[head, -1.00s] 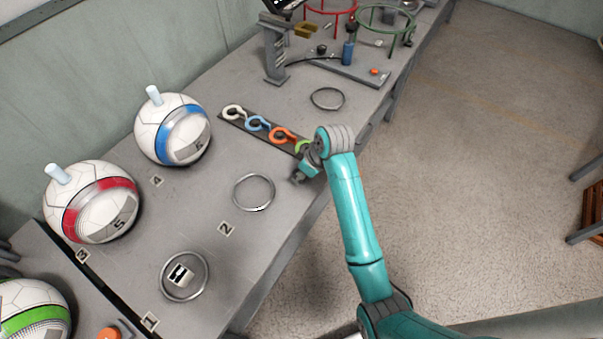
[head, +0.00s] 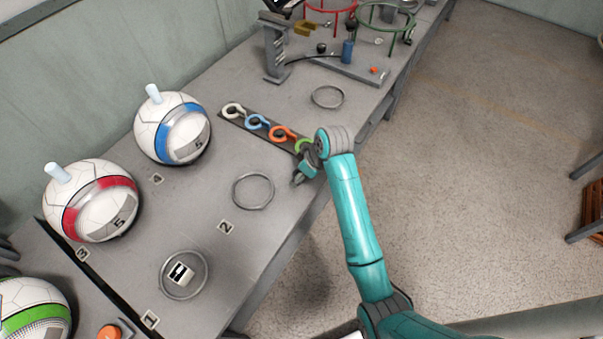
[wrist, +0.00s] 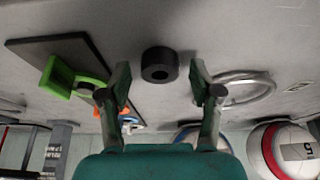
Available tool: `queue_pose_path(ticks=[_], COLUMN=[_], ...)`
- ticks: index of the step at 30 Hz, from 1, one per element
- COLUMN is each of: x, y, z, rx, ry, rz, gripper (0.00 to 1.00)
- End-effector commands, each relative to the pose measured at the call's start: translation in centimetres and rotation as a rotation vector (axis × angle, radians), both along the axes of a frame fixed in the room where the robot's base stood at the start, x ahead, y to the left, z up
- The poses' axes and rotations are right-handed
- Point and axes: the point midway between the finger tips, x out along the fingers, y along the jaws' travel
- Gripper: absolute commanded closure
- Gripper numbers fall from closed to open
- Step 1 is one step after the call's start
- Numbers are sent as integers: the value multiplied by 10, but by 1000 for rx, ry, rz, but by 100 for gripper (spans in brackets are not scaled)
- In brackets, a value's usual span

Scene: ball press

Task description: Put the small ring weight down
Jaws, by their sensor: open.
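The small ring weight (wrist: 160,55), a short black cylinder with a hole, shows in the wrist view. It appears to rest on the grey table (wrist: 150,22). My gripper (wrist: 163,88) is open, with one finger on each side of the weight and a visible gap to both. In the head view my gripper (head: 299,178) is low near the table's right edge, just below the green hook's end of the hook strip. The weight cannot be made out in the head view.
A strip of coloured hooks (head: 240,124) lies close to my gripper; its green hook (wrist: 62,78) is left in the wrist view. A metal ring (head: 238,202) lies on the other side. Balls stand at the back left. The ball press (head: 274,55) is further up the table.

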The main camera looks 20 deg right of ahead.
Motion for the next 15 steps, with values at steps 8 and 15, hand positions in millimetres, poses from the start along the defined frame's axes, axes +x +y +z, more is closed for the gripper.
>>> queue_pose_path(ticks=[8,15], x=[-13,-28], y=[-11,-21], z=[44,85], rx=[-1,0], ry=[-5,-4], rz=[-2,-1], gripper=[36,36])
